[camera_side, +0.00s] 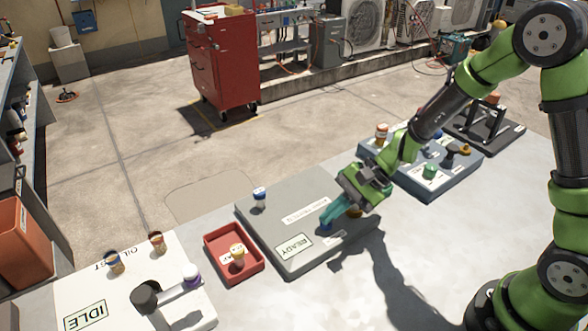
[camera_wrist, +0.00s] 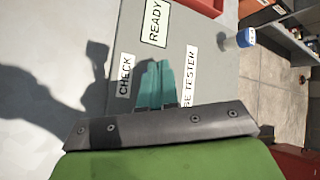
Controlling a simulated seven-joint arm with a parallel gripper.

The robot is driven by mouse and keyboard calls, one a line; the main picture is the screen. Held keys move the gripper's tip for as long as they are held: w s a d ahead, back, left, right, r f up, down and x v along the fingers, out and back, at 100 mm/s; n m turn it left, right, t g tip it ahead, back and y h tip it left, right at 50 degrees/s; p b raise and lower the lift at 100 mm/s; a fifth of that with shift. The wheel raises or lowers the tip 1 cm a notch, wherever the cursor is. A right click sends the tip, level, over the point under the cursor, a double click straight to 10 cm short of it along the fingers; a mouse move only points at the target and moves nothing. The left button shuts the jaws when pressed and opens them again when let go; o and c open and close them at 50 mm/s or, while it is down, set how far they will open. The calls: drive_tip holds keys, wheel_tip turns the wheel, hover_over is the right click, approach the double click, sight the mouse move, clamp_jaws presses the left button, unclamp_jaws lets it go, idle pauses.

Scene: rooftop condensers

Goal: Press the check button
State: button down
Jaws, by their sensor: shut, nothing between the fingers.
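The grey tester box (camera_side: 285,220) lies on the table with a READY label (camera_side: 294,247), a CHECK label (camera_side: 334,240) and a partly covered label ending in TESTER. My gripper (camera_side: 326,220) is shut and empty, its teal fingers pointing down over the box beside the CHECK label. A small blue part, likely the check button (camera_side: 325,229), shows just under the fingertips; I cannot tell whether they touch. In the wrist view the teal fingers (camera_wrist: 156,82) sit between the CHECK label (camera_wrist: 125,75) and the TESTER label (camera_wrist: 190,77), hiding the button.
A white and blue capped item (camera_side: 260,197) stands at the box's far left corner. A red tray (camera_side: 212,247) holding a small capped item is to the left, beside a white IDLE board (camera_side: 60,290). A blue-grey tray (camera_side: 445,187) with several parts is at right.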

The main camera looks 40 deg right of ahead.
sight(332, 222)
drive_tip(key=shift+f, duration=0.3)
drive_tip(key=shift+r, duration=0.15)
idle(0.4)
drive_tip(key=shift+r, duration=0.9)
drive_tip(key=shift+r, duration=2.5)
drive_tip(key=shift+f, duration=0.1)
drive_tip(key=s+d+r+n+t+h, duration=0.4)
drive_tip(key=s+d+r+n+h, duration=0.2)
drive_tip(key=s+r, duration=0.7)
drive_tip(key=s+d+n, duration=0.1)
drive_tip(key=d+n, duration=0.1)
drive_tip(key=d, duration=0.1)
drive_tip(key=shift+d+n+h, duration=0.15)
drive_tip(key=shift+n+h, duration=0.15)
drive_tip(key=shift+h, duration=0.1)
